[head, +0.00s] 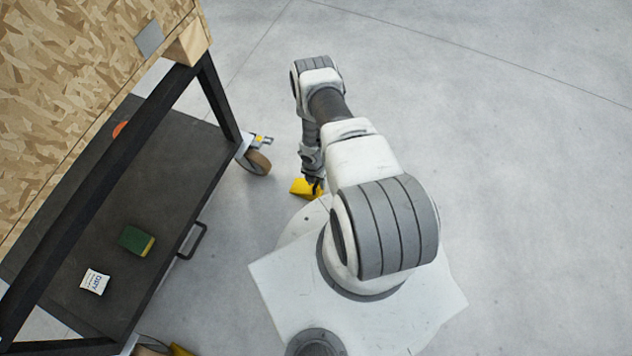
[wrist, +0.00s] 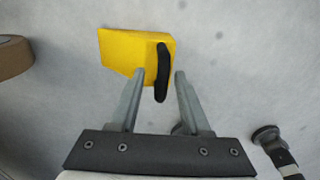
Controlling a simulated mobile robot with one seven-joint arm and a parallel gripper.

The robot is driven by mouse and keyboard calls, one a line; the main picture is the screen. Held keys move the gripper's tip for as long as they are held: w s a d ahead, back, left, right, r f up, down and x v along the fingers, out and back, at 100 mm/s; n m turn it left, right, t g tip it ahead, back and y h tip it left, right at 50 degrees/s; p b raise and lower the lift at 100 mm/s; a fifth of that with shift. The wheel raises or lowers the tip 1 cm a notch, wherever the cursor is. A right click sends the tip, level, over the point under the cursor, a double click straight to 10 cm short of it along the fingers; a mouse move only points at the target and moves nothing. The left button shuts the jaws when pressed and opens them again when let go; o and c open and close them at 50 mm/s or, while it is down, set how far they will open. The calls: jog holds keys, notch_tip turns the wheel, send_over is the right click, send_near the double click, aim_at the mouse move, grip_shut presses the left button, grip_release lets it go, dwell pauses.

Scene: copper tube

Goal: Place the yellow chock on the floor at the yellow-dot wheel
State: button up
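The yellow chock (head: 301,187) is beside my base in the head view, under my gripper (head: 317,186). In the wrist view the chock (wrist: 125,50) has a black handle (wrist: 161,75). The two fingers of my gripper (wrist: 160,76) stand apart on either side of this handle, with gaps showing, so it is open. I cannot tell whether the chock touches the floor. A brown caster wheel (head: 258,162) with a yellow mark above it stands at the cart's corner, left of the chock. A brown wheel (wrist: 12,58) shows at the wrist view's left edge.
The cart's dark lower shelf (head: 165,190) carries a green and yellow block (head: 137,241) and a white packet (head: 95,281). A handle (head: 192,241) sticks out from its side. The floor to the right is clear.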

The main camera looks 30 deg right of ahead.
jog(key=w+r+m+t+h+p, duration=0.15)
jog(key=w+r+m, duration=0.3)
jog(key=r, duration=1.35)
jog(key=w+r+m+p, duration=0.25)
jog(key=w+r, duration=0.25)
jog(key=r, duration=1.2)
jog(key=w+r+m+t+h+p, duration=0.1)
jog(key=w+r+m, duration=0.35)
jog(key=r, duration=1.35)
jog(key=s+a+r+m+t, duration=0.15)
jog(key=s+r+m, duration=0.3)
jog(key=r, duration=0.55)
jog(key=s+a+r+m, duration=0.3)
jog(key=s+r, duration=0.2)
jog(key=r, duration=0.5)
jog(key=s+a+r+m+t+y, duration=0.1)
jog(key=s+a+r+m, duration=0.2)
jog(key=s, duration=0.5)
jog(key=s+a+r+m+t+y, duration=0.1)
jog(key=s+a+r+m+y, duration=0.1)
jog(key=s, duration=0.7)
notch_tip(320, 180, up, 3)
jog(key=shift+a+f+m, duration=0.1)
jog(key=shift+a+m, duration=0.45)
jog(key=shift+m, duration=0.25)
